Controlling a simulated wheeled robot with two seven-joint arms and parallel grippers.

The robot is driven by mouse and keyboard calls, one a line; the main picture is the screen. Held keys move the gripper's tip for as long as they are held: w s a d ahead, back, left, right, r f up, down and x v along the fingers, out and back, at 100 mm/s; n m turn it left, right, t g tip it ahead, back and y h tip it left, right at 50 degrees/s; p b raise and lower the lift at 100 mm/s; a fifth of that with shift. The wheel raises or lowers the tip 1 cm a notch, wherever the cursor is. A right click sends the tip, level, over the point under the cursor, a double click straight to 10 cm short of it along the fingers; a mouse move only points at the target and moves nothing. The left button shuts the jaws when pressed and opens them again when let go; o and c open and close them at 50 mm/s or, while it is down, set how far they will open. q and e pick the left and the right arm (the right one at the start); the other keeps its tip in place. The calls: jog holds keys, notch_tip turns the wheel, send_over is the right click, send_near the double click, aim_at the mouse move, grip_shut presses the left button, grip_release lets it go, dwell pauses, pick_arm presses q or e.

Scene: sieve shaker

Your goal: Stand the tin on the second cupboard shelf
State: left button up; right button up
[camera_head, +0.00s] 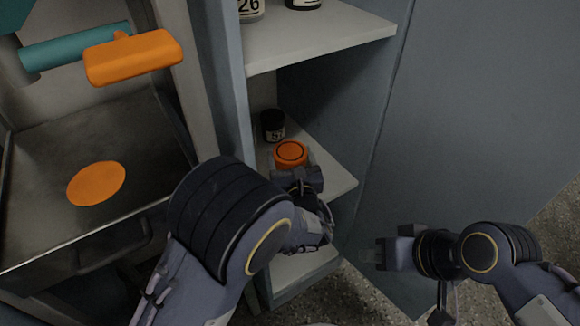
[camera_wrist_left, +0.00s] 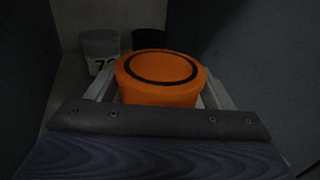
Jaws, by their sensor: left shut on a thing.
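The tin (camera_head: 291,154) is orange with a dark ring on its lid. My left gripper (camera_head: 295,172) is shut on it, inside the open cupboard over the middle visible shelf (camera_head: 335,180). In the left wrist view the tin (camera_wrist_left: 160,80) sits upright between the fingers of the left gripper (camera_wrist_left: 160,100). The gripper hides its base, so I cannot tell whether it touches the shelf. My right gripper (camera_head: 378,254) is outside the cupboard, at the lower right, away from the tin; its finger opening is unclear.
A dark labelled jar (camera_head: 272,125) stands on the same shelf behind the tin. A grey numbered jar (camera_wrist_left: 101,48) shows in the left wrist view. The upper shelf (camera_head: 320,35) holds more jars. The open door (camera_head: 470,120) is at right, the sieve shaker's orange clamp (camera_head: 132,57) at left.

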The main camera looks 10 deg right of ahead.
pick_arm(q)
notch_tip(320, 180, down, 2)
jog(key=shift+f+b, duration=0.2)
jog(key=shift+b, duration=0.1)
jog(key=shift+r, duration=0.1)
jog(key=shift+f, duration=0.25)
jog(key=o, duration=1.1)
jog(key=shift+r, duration=0.1)
